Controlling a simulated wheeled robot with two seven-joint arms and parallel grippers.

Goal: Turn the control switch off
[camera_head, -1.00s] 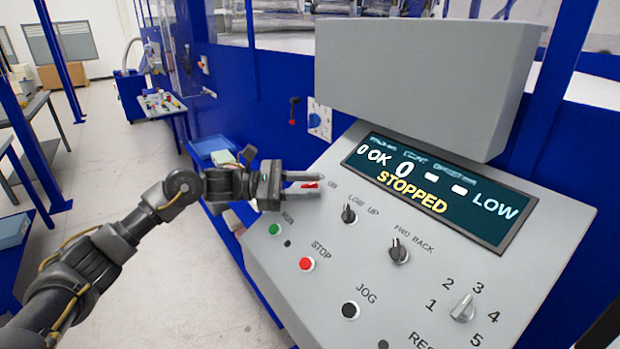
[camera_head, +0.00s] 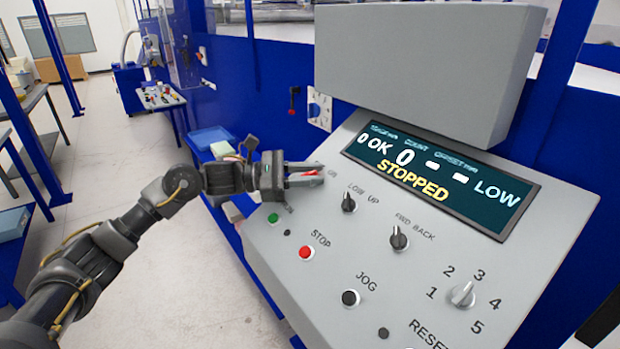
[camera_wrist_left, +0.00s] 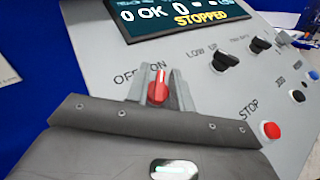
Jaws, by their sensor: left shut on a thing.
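The control switch is a red knob (camera_wrist_left: 158,88) on the sloping grey panel, by the OFF and ON labels in the left wrist view. Its pointer aims upward, toward the ON label. In the head view only a little of the red switch (camera_head: 311,173) shows between the fingers. My left gripper (camera_head: 316,175) reaches in from the left and is shut on the switch, one finger on each side. The fingers also show around the knob in the left wrist view (camera_wrist_left: 160,80). My right gripper is not in view.
The display (camera_head: 440,178) reads STOPPED. The black LOW UP knob (camera_head: 348,202), FWD BACK knob (camera_head: 398,238), red STOP button (camera_head: 305,253), green button (camera_head: 273,219) and black JOG button (camera_head: 350,298) sit nearby. A grey box (camera_head: 420,70) overhangs the panel's back.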

